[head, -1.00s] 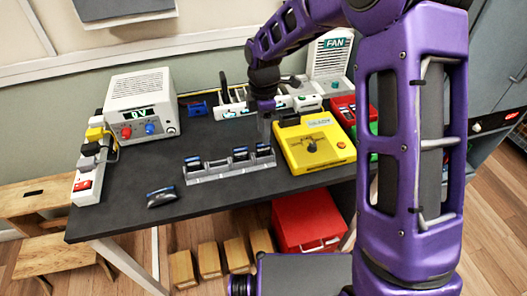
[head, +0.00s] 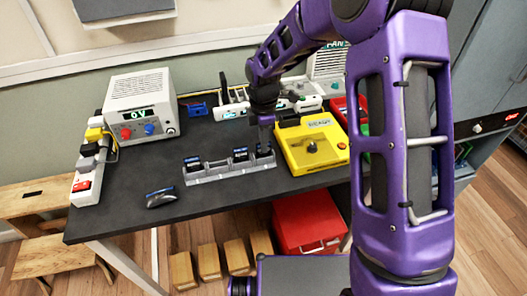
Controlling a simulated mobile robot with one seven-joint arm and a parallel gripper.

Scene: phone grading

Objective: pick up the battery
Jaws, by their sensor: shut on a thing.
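A grey slotted rack (head: 215,174) stands on the dark table, with dark blue-topped pieces in it, one at its left end (head: 193,164) and one right of its middle (head: 240,155). My gripper (head: 265,146) points down at the rack's right end. It is shut on a small dark piece there, which I take to be the battery; the fingers and the small scale mostly hide it. I cannot tell whether it still touches the rack.
A yellow tester (head: 295,160) stands close right of the rack. A dark device (head: 160,197) lies at the front left. A white power supply (head: 142,100) and a power strip (head: 88,170) stand at the left. The table between is clear.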

